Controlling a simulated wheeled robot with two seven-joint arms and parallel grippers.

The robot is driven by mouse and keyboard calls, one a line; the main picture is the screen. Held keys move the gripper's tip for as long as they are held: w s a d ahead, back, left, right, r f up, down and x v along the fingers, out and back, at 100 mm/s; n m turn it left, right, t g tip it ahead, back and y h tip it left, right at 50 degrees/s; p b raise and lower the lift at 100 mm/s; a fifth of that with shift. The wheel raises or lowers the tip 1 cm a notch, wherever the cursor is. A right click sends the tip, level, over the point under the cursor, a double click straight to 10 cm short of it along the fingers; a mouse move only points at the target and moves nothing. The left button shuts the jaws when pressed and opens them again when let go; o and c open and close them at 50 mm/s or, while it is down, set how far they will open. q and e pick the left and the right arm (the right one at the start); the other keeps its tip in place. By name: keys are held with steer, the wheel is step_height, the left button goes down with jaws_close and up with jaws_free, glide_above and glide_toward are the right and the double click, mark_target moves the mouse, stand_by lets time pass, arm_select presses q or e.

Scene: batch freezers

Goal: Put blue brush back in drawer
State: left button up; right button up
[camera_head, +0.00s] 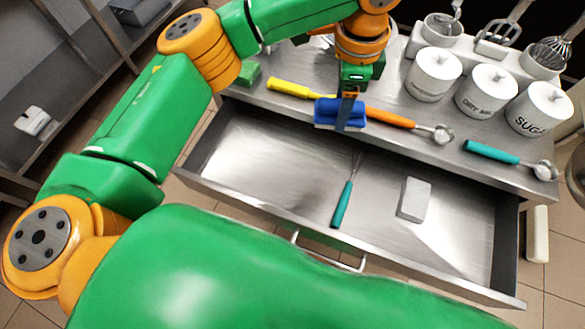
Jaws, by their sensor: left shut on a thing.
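My left gripper (350,103) points down over the back edge of the open drawer, at the front of the counter. It is shut on the blue brush (326,112), which shows as a blue block on both sides of the fingers. The metal drawer (235,207) is pulled out. Inside it lie a teal-handled tool (343,203) and a pale grey block (414,199), with bare floor around them. Whether the brush touches the counter edge is hard to tell. My right gripper is not in view.
On the counter (433,160) lie a yellow-handled tool (290,88), an orange-handled scoop (392,118), a teal-handled scoop (492,153) and a green sponge-like block (250,74). White canisters (433,75) stand at the right back. The drawer's left part is clear.

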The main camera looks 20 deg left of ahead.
arm_select(q)
steer(key=s+d+f+m+b, duration=0.2)
steer(key=d+f+m+b, duration=0.45)
steer(key=f, duration=0.35)
steer(key=shift+m, duration=0.55)
steer(key=a+f, duration=0.3)
steer(key=a, duration=0.1)
steer(key=a+f, duration=0.3)
steer(key=a, duration=0.2)
steer(key=a+f, duration=0.3)
steer(key=a, duration=0.2)
steer(key=shift+w+f, duration=0.15)
steer(key=shift+f, duration=0.15)
step_height(320, 180, down, 3)
steer(key=shift+a+f, duration=0.15)
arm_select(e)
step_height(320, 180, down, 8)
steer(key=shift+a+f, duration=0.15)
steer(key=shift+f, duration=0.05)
arm_select(q)
steer(key=o, duration=1.2)
steer(key=shift+f, duration=0.1)
